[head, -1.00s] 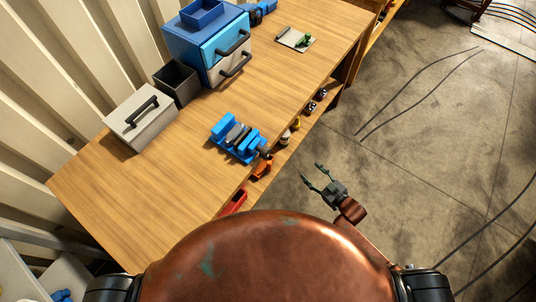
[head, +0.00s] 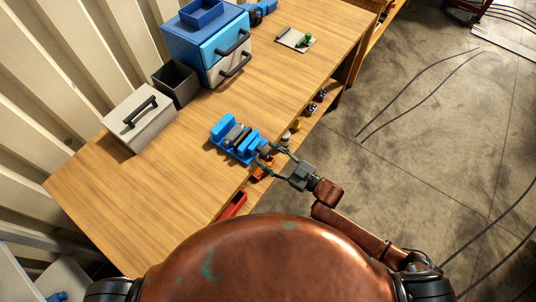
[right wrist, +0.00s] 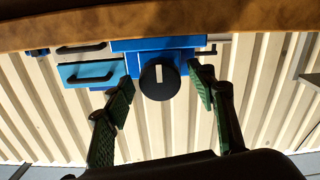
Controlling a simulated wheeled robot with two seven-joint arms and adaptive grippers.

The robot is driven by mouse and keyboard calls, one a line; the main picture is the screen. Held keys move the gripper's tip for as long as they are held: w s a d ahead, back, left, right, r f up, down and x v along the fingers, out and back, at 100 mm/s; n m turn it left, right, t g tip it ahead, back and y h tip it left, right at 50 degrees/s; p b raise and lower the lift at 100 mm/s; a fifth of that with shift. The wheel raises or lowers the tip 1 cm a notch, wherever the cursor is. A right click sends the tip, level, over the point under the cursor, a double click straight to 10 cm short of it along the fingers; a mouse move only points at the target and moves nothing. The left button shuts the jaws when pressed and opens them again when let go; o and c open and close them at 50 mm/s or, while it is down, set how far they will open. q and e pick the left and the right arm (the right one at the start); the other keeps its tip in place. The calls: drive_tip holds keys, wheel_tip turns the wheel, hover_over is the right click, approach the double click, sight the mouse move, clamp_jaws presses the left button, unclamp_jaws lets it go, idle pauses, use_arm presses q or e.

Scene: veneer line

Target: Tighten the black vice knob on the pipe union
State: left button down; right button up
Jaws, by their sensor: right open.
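The blue vice (head: 232,140) sits near the front edge of the wooden bench, with a grey part, seemingly the pipe union (head: 238,134), between its jaws. Its round black knob (right wrist: 158,79) has a white mark and faces the camera in the right wrist view. In the head view the knob (head: 263,150) is partly covered by my fingers. My right gripper (head: 267,159) is open at the knob's end of the vice. In the right wrist view its green-padded fingers (right wrist: 162,92) stand on either side of the knob, with gaps visible. My left gripper is out of view.
A grey box with a black handle (head: 140,117), a dark open bin (head: 177,82) and a blue drawer cabinet (head: 205,48) stand toward the wall. A small tray (head: 295,40) lies farther along. Under the edge, a lower shelf holds a red bin (head: 233,205). Bare bench (head: 150,190) lies nearer me.

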drive_tip(key=shift+w+a, duration=0.15)
drive_tip(key=c, duration=1.2)
